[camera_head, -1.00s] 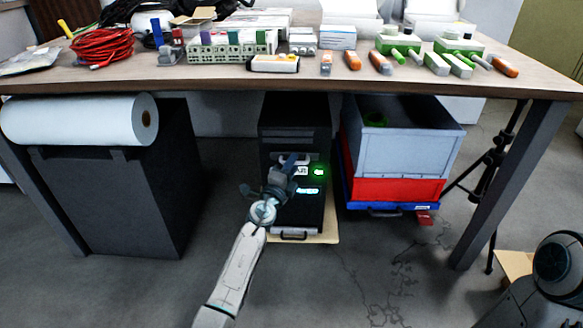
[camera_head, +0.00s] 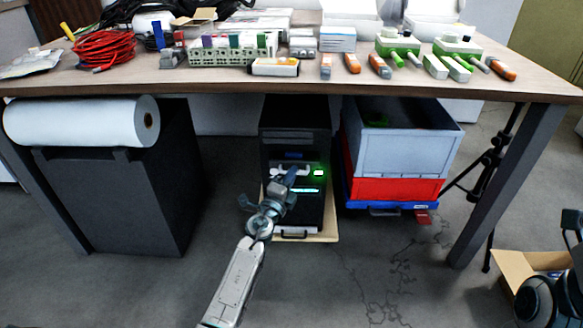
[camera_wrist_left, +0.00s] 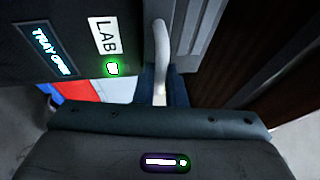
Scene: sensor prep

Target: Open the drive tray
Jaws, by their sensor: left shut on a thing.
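The black drive unit (camera_head: 296,135) stands under the table with a lit green light (camera_head: 318,173) and a lit strip. The left wrist view shows its LAB label (camera_wrist_left: 102,36) and a small display (camera_wrist_left: 50,49) that seems to read "TRAY OPEN". My left gripper (camera_head: 289,177) is at the front of the unit, shut on the pale curved tray handle (camera_wrist_left: 161,45). The handle passes down between the blue fingers (camera_wrist_left: 160,88). A dark blue strip shows on the unit just above the gripper. The gripper hides part of the tray front.
A grey crate (camera_head: 405,140) on a red one (camera_head: 398,189) stands close right of the unit. A dark cabinet (camera_head: 110,205) with a white roll (camera_head: 80,121) is at left. The tabletop (camera_head: 215,80) hangs over the unit.

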